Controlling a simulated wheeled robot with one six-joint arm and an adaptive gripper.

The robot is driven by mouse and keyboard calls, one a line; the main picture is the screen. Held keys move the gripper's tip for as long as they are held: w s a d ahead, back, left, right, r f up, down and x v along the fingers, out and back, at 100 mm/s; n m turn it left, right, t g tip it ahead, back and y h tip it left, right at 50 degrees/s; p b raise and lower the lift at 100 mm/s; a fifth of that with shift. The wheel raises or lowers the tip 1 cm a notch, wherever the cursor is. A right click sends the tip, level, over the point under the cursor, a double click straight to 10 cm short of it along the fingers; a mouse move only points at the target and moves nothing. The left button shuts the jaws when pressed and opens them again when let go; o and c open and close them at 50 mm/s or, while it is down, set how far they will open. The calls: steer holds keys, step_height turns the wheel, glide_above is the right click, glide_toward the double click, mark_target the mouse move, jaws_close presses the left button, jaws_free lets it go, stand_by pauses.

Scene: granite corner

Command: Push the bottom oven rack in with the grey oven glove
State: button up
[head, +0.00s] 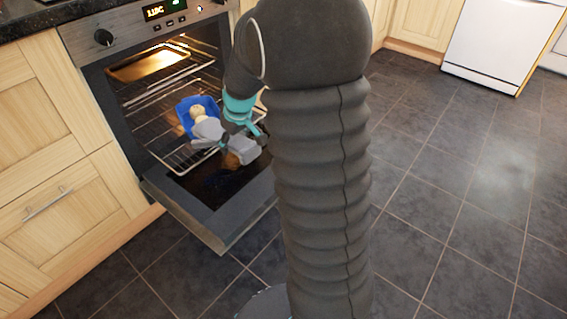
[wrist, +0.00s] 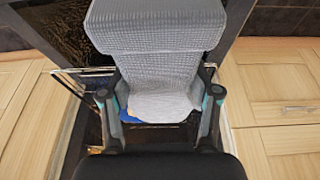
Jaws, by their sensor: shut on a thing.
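My gripper (head: 226,141) is shut on the grey oven glove (head: 243,147). In the wrist view the quilted glove (wrist: 158,62) fills the space between the two fingers (wrist: 160,100). In the head view the glove is low over the open oven door, by the front of the bottom oven rack (head: 172,160). The rack sticks out of the oven over the door. A blue dish (head: 184,116) with pale contents stands on it. I cannot tell whether the glove touches the rack, as glove and gripper hide part of its front.
The oven door (head: 215,222) is folded down and juts into the room. A tray (head: 146,64) sits higher inside the lit oven. Wooden cabinets (head: 68,205) stand left of the oven. The tiled floor (head: 440,200) to the right is clear.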

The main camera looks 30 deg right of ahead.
steer(key=s+d+f+g+b, duration=0.2)
steer(key=s+d+f+b, duration=0.2)
steer(key=s+d+b, duration=0.55)
steer(key=w+f+p, duration=0.2)
steer(key=w+p, duration=0.1)
steer(key=w, duration=0.6)
steer(key=shift+w+f, duration=0.15)
steer(key=shift+w, duration=0.15)
steer(key=shift+w, duration=0.1)
steer(key=w+a+p, duration=0.2)
steer(key=w+p, duration=0.1)
steer(key=w, duration=0.3)
steer(key=shift+w+a, duration=0.2)
stand_by(0.4)
steer(key=shift+w, duration=0.1)
steer(key=w+a+p, duration=0.2)
steer(key=w+p, duration=0.2)
steer(key=w, duration=0.2)
steer(key=shift+w+a, duration=0.2)
stand_by(0.4)
